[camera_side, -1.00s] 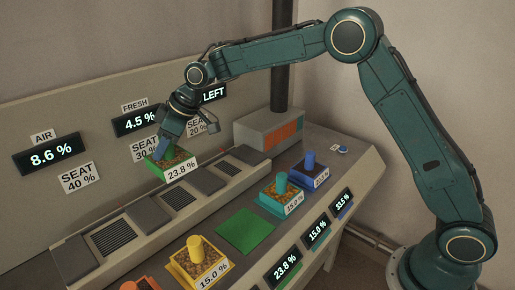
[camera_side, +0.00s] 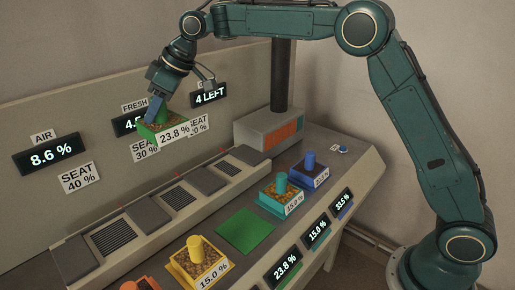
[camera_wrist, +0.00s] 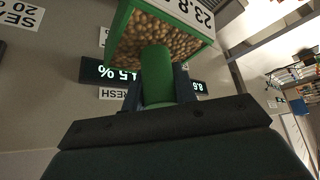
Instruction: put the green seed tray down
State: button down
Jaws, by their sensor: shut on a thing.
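The green seed tray (camera_side: 150,131) is full of tan seeds and carries a white 23.8 % label. It hangs in the air in front of the back panel, above the raised ledge, with clear space under it. My gripper (camera_side: 154,112) is shut on the tray's upright green post, which shows between the fingers in the wrist view (camera_wrist: 157,80). The tray's underside is hidden. A flat green square (camera_side: 245,229) lies bare on the bench, to the right of and below the tray.
A teal tray (camera_side: 272,206) and a blue tray (camera_side: 320,182) stand right of the green square. A yellow tray (camera_side: 183,276) stands left of it; an orange one is cut off below. The ledge (camera_side: 146,211) has vents and dark plates. A grey box (camera_side: 262,128) stands behind.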

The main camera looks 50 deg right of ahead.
dwell(0.4)
jog(key=shift+s+d, duration=0.45)
jog(key=shift+s, duration=0.3)
jog(key=s+d+f, duration=0.2)
jog(key=s+d, duration=0.1)
jog(key=s, duration=0.5)
jog(key=s+d+f, duration=0.2)
jog(key=s+d, duration=0.1)
jog(key=s, duration=0.5)
jog(key=shift+s+d+f, duration=0.2)
jog(key=shift+s+d, duration=0.05)
jog(key=shift+d, duration=0.05)
jog(key=shift+f, duration=0.1)
notch_tip(320, 180, down, 16)
jog(key=shift+f, duration=1.9)
jog(key=shift+f, duration=0.15)
